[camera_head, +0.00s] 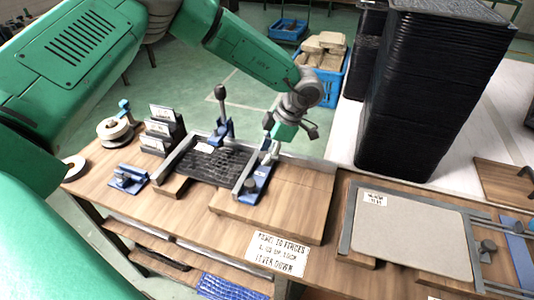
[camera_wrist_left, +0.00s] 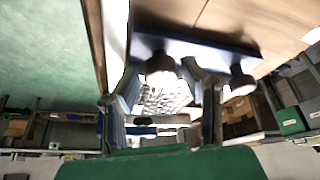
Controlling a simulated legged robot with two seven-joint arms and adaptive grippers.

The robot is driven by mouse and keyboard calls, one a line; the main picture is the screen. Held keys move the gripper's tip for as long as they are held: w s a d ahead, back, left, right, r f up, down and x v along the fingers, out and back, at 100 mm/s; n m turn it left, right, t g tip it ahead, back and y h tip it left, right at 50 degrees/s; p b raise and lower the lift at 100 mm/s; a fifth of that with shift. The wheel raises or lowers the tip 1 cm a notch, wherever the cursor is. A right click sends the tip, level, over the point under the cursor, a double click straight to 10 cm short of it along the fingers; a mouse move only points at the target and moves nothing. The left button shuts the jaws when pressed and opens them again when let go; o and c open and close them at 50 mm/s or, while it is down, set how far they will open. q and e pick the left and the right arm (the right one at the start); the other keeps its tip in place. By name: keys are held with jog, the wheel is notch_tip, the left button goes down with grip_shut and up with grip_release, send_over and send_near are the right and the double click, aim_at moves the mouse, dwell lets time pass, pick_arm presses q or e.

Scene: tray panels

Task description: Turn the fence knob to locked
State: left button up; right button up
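A blue-and-grey fence (camera_head: 258,178) stands at the right side of a dark mesh panel (camera_head: 207,165) on the wooden bench, with a small dark knob (camera_head: 249,186) near its front end. My left gripper (camera_head: 291,128) is above the fence's far end. In the left wrist view its fingers (camera_wrist_left: 158,90) are apart. A grey round knob (camera_wrist_left: 160,67) on a blue plate (camera_wrist_left: 200,47) shows just beyond and between them, with no clear grip on it. I cannot tell which knob this is or its lock setting. My right gripper is not in view.
A blue toggle clamp (camera_head: 224,122) rises behind the panel. A blue bracket (camera_head: 128,179) and a label rack (camera_head: 160,132) are at left. A grey board (camera_head: 410,232) in a frame is at right. A tall black tray stack (camera_head: 420,95) stands behind.

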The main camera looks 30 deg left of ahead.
pick_arm(q)
jog(key=shift+f, duration=0.2)
grip_shut()
jog(key=c, duration=0.8)
grip_release()
jog(key=shift+r+m+p, duration=0.2)
jog(key=shift+m+p, duration=0.3)
jog(key=shift+p, duration=0.15)
jog(key=shift+c, duration=0.2)
jog(key=m+t+p, duration=0.1)
jog(key=m+p, duration=0.2)
jog(key=m+t+y+p, duration=0.1)
jog(key=m+p, duration=0.1)
jog(key=p, duration=0.1)
jog(key=shift+s+d+r+m, duration=0.1)
jog(key=shift+s+m, duration=0.05)
jog(key=shift+m, duration=0.25)
jog(key=m+t+p, duration=0.1)
jog(key=m+p, duration=0.1)
jog(key=m+t+p, duration=0.1)
jog(key=m+p, duration=0.1)
jog(key=m, duration=0.1)
jog(key=shift+s+t, duration=0.1)
jog(key=shift+t, duration=0.2)
jog(key=shift+m+t+h+p, duration=0.35)
jog(key=shift+m+p, duration=0.25)
jog(key=shift+m, duration=0.55)
jog(key=shift+m+t+h+p, duration=0.35)
jog(key=shift+m+p, duration=0.2)
jog(key=shift+m, duration=0.6)
